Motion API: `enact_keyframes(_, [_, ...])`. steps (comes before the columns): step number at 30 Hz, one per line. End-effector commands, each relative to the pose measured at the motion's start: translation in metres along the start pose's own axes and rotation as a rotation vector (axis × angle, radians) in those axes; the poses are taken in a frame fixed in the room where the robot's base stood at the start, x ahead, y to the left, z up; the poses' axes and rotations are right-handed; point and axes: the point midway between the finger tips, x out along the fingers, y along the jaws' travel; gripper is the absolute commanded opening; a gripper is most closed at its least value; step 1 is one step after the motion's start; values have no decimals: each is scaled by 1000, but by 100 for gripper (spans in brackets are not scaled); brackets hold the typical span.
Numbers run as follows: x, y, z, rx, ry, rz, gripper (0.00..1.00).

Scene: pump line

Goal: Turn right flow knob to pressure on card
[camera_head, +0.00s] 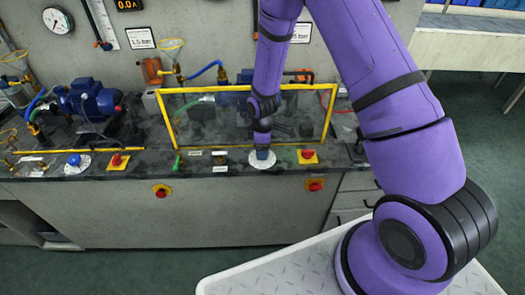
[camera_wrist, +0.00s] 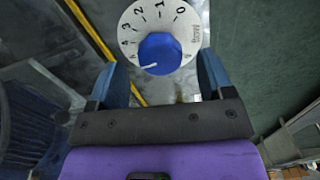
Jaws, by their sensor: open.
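The right flow knob (camera_wrist: 160,54) is blue and sits on a white round dial (camera_wrist: 130,35) marked 0 to 5. Its white pointer line points to the lower left in the wrist view, near the 5 end. My gripper (camera_wrist: 160,63) is open, with one blue finger on each side of the knob and a gap on both sides. In the head view my gripper (camera_head: 262,152) is down at the right dial (camera_head: 262,163) and hides most of the knob.
A yellow-framed clear guard (camera_head: 330,112) stands just behind the dial. A red knob on a yellow plate (camera_head: 308,156) is close to its right. A green lever (camera_head: 177,162) and a second blue knob (camera_head: 74,159) are to the left. My arm hides part of the wall.

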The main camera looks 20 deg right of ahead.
Motion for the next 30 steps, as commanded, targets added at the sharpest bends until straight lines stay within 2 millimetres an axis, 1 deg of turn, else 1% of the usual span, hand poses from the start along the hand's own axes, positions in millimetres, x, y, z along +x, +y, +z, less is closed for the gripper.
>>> enact_keyframes(3, [12,0,0,-1,-1,-2,74])
enact_keyframes(6, [18,0,0,-1,0,0,74])
enact_keyframes(16, [21,0,0,0,1,1,74])
enact_keyframes(17, [21,0,0,0,1,1,72])
enact_keyframes(18, [21,0,0,0,1,1,63])
enact_keyframes(20, [21,0,0,0,1,1,49])
enact_keyframes(21, [21,0,0,0,1,1,40])
enact_keyframes(23, [21,0,0,0,1,1,26])
enact_keyframes(30, [21,0,0,14,0,1,25])
